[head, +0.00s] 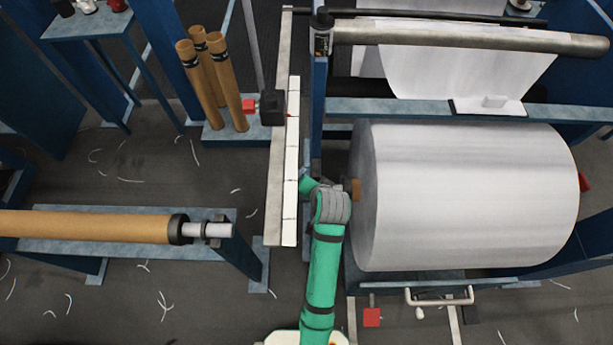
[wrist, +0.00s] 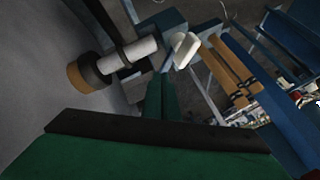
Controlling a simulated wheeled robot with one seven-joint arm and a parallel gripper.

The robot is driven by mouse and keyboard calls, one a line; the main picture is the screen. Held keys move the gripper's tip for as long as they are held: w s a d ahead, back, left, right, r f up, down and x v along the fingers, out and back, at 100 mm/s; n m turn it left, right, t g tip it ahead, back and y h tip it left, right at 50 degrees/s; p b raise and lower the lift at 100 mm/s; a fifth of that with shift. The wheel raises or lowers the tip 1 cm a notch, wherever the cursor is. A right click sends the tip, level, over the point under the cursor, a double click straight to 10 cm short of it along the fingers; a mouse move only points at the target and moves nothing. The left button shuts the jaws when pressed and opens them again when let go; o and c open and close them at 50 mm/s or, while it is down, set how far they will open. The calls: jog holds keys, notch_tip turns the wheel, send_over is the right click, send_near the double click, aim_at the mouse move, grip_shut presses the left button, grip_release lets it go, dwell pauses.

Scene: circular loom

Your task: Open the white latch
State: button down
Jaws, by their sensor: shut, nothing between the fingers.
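The white latch (wrist: 185,48) is a small rounded white handle. In the wrist view it is on the blue frame, beside the end of the roll's shaft (wrist: 130,55). My gripper (wrist: 161,92) is green and shut, with nothing between its fingers. Its tips point toward the latch and appear just short of it; I cannot tell if they touch. In the head view my gripper (head: 307,185) is partly hidden by my arm, at the left end of the big white roll (head: 470,195). I cannot make out the latch there.
A long pale slatted rail (head: 291,160) stands just left of my gripper. Several brown tubes (head: 215,80) stand upright at the upper left. A brown roll on a shaft (head: 90,226) lies at the lower left. Open grey floor with white scraps shows between them.

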aim_at(296, 176)
jog(key=x, duration=0.9)
jog(key=shift+w+f, duration=0.1)
jog(key=shift+w, duration=0.45)
jog(key=shift+a, duration=0.2)
